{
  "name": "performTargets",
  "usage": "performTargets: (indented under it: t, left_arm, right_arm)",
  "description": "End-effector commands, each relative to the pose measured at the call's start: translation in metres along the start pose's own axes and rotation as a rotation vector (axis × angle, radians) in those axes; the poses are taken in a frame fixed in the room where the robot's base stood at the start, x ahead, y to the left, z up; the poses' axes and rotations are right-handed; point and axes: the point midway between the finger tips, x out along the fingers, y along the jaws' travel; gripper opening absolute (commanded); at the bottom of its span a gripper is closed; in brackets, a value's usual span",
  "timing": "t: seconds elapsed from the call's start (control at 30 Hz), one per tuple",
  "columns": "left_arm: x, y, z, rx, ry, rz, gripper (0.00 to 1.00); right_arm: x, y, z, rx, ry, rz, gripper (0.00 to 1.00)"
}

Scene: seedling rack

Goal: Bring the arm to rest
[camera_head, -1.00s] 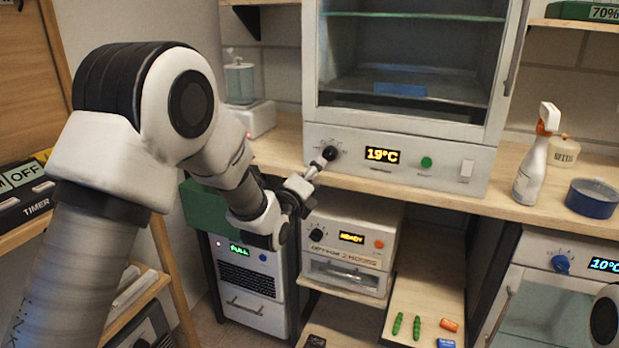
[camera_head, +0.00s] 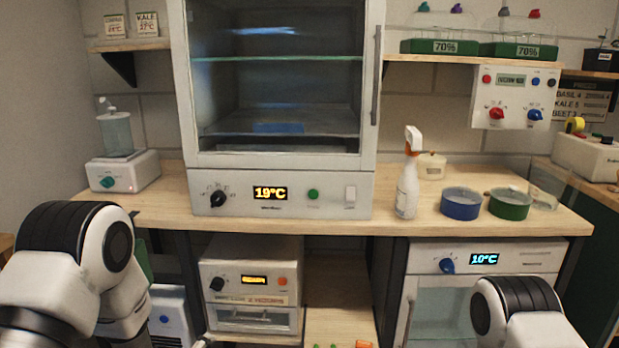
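My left arm (camera_head: 75,262) is at the lower left, clear of the counter cabinet's panel, and its gripper is below the picture's edge. My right arm (camera_head: 517,308) shows only as a rounded joint at the lower right, and its gripper is out of view too. The glass-fronted cabinet (camera_head: 270,162) stands on the counter, and its display (camera_head: 269,193) reads 19°C. Its black knob (camera_head: 218,198) is untouched by either arm.
The wooden counter (camera_head: 330,222) spans the view. On it are a spray bottle (camera_head: 407,185), a blue dish (camera_head: 460,204), a green dish (camera_head: 510,204) and a bottle on a white device (camera_head: 124,172). Below are a small oven (camera_head: 252,290) and a 10°C cooler (camera_head: 520,256).

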Motion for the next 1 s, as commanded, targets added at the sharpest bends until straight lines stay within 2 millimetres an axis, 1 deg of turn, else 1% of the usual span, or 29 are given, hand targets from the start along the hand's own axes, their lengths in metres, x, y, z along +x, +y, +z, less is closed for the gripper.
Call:
performTargets:
  t: [0.03, 0.07, 0.1, 0.13, 0.17, 0.2, 0.27, 0.3, 0.33, 0.4, 0.5, 0.6, 0.67, 0.77, 0.8, 0.97, 1.0]
  left_arm:
    - [-0.007, 0.043, -0.019, -0.066, 0.036, 0.093, 0.63]
    - [-0.013, 0.068, -0.03, -0.119, 0.055, 0.152, 0.63]
    - [-0.024, 0.1, -0.044, -0.201, 0.074, 0.233, 0.63]
    - [-0.033, 0.124, -0.055, -0.271, 0.084, 0.298, 0.63]
    - [-0.045, 0.147, -0.065, -0.345, 0.088, 0.364, 0.63]
    - [-0.062, 0.176, -0.078, -0.452, 0.084, 0.458, 0.63]
    - [-0.093, 0.217, -0.097, -0.634, 0.053, 0.603, 0.63]
    - [-0.115, 0.24, -0.108, -0.766, 0.012, 0.701, 0.63]
    - [-0.132, 0.254, -0.115, -0.869, -0.03, 0.77, 0.63]
    - [-0.163, 0.274, -0.124, -1.08, -0.139, 0.886, 0.63]
    - [-0.19, 0.285, -0.13, -1.328, -0.302, 0.98, 0.63]
    - [-0.208, 0.291, -0.134, -1.537, -0.463, 1.028, 0.63]
    - [-0.214, 0.293, -0.135, -1.652, -0.557, 1.038, 0.63]
    - [-0.216, 0.294, -0.136, -1.84, -0.705, 1.022, 0.63]
    - [-0.23, 0.272, -0.126, -1.845, -0.706, 1.019, 0.63]
    - [-0.256, 0.231, -0.108, -1.841, -0.701, 1.018, 0.63]
    - [-0.263, 0.22, -0.103, -1.84, -0.701, 1.018, 0.63]
  right_arm:
    - [0.0, 0.0, 0.0, 0.0, 0.0, 0.0, 0.4]
    - [0.0, 0.0, 0.0, 0.0, 0.0, 0.0, 0.4]
    - [0.0, 0.0, 0.0, 0.0, 0.0, 0.0, 0.4]
    - [0.0, 0.0, 0.0, 0.0, 0.0, 0.0, 0.4]
    - [0.0, 0.0, 0.0, 0.0, 0.0, 0.0, 0.4]
    - [0.0, 0.0, 0.0, 0.0, 0.0, 0.0, 0.4]
    - [0.0, 0.0, 0.0, 0.0, 0.0, 0.0, 0.4]
    - [0.0, 0.0, 0.0, 0.0, 0.0, 0.0, 0.4]
    - [-0.001, 0.0, 0.0, 0.0, 0.0, 0.0, 0.4]
    - [-0.001, 0.0, 0.0, 0.0, 0.0, 0.0, 0.4]
    - [-0.001, 0.0, 0.0, 0.0, 0.0, 0.0, 0.4]
    - [0.0, 0.0, 0.0, 0.0, 0.0, 0.0, 0.4]
    - [0.0, 0.0, 0.0, 0.0, 0.0, 0.0, 0.4]
    - [0.0, 0.0, 0.0, 0.0, 0.0, 0.0, 0.4]
    - [-0.027, 0.0, 0.001, 0.0, -0.002, 0.0, 0.4]
    - [-0.08, -0.001, -0.001, 0.0, 0.001, 0.0, 0.4]
    - [-0.094, -0.001, 0.0, 0.0, 0.001, 0.0, 0.4]
